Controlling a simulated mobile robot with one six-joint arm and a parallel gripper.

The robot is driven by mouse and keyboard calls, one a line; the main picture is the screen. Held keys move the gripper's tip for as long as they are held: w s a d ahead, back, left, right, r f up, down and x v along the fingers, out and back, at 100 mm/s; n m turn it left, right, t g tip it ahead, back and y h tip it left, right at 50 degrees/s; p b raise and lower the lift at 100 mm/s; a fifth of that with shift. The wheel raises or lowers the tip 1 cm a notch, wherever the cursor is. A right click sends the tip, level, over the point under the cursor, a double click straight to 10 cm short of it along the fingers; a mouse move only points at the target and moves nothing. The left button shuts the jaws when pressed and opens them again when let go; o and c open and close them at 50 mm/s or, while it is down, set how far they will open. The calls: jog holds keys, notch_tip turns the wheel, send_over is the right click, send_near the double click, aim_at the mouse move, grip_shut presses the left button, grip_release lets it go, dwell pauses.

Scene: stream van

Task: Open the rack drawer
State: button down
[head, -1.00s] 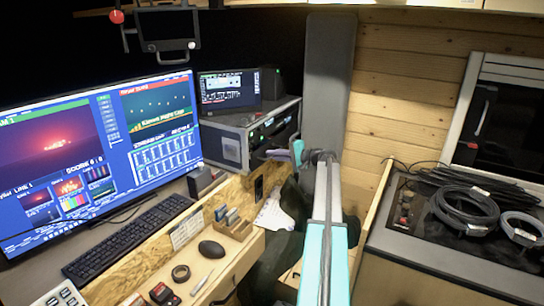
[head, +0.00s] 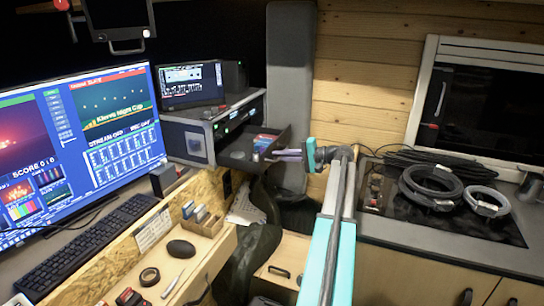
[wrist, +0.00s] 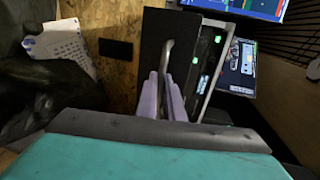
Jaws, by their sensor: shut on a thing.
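The rack drawer (head: 238,156) stands pulled out from the black rack case (head: 202,134) under the small monitor. Small red and blue items (head: 264,142) show inside it. My gripper (head: 276,155) is at the drawer's front. In the wrist view its two pale purple fingers (wrist: 164,97) are shut on the silver bar handle (wrist: 167,58) of the drawer's dark front panel (wrist: 151,40). The lower end of the handle is hidden between the fingers.
A desk with a keyboard (head: 85,245), mouse (head: 181,249) and large monitor (head: 75,150) is at the left. A counter with coiled cables (head: 440,187) is at the right.

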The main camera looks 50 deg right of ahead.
jog(key=shift+s+d, duration=0.1)
jog(key=shift+s, duration=0.05)
jog(key=c, duration=1.9)
grip_release()
jog(key=shift+s, duration=0.1)
jog(key=b+v, duration=0.2)
jog(key=v, duration=1.1)
jog(key=shift+s, duration=0.3)
jog(key=shift+d+r, duration=0.1)
jog(key=shift+d, duration=0.05)
